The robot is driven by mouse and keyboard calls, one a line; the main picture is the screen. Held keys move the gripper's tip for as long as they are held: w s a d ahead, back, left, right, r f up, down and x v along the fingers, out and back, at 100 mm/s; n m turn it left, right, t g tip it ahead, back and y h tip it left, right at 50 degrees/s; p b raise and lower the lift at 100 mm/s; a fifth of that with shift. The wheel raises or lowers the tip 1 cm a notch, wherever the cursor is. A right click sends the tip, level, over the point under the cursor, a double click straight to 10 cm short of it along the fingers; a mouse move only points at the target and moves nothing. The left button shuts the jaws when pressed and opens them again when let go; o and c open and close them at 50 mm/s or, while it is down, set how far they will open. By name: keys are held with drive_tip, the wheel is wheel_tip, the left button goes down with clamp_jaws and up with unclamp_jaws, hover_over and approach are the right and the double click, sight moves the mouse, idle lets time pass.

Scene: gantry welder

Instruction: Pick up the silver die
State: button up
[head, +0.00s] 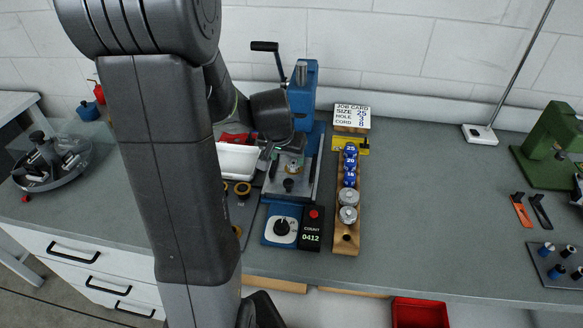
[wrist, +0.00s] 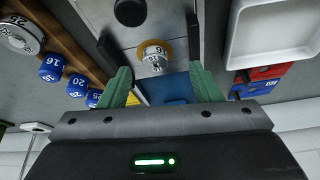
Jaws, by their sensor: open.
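A small silver die (wrist: 155,56) with dark numerals sits on a brass-coloured ring on the press's pale bed. It also shows in the head view (head: 292,168), partly hidden by my wrist. My gripper (wrist: 160,76) is open, with its green fingers to either side of the die's place in the wrist view and nothing held. I cannot tell the exact gap to the die. Two larger silver dies stand in the wooden rack (head: 347,239), the upper one (head: 349,196) and the lower one (head: 348,215). A silver die marked 25 (wrist: 20,37) shows in the wrist view.
Blue dies (head: 350,165) fill the rack's far part. The blue press (head: 303,92) with its black lever rises behind my gripper. A white tray (head: 238,160) stands left of the press; a counter box (head: 312,236) reads 0412. A job card (head: 351,118) stands behind the rack.

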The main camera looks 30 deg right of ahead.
sight(293, 163)
drive_tip(key=d+f, duration=0.1)
drive_tip(key=w+d+f, duration=0.1)
drive_tip(key=f, duration=0.1)
drive_tip(key=shift+d+f+p, duration=0.15)
drive_tip(key=shift+f+p, duration=0.15)
drive_tip(key=shift+p, duration=0.1)
drive_tip(key=shift+w+d+f, duration=0.2)
drive_tip(key=shift+f, duration=0.25)
drive_tip(key=shift+c, duration=0.2)
drive_tip(key=c, duration=1.2)
drive_tip(key=shift+o, duration=0.2)
drive_tip(key=shift+r, duration=0.1)
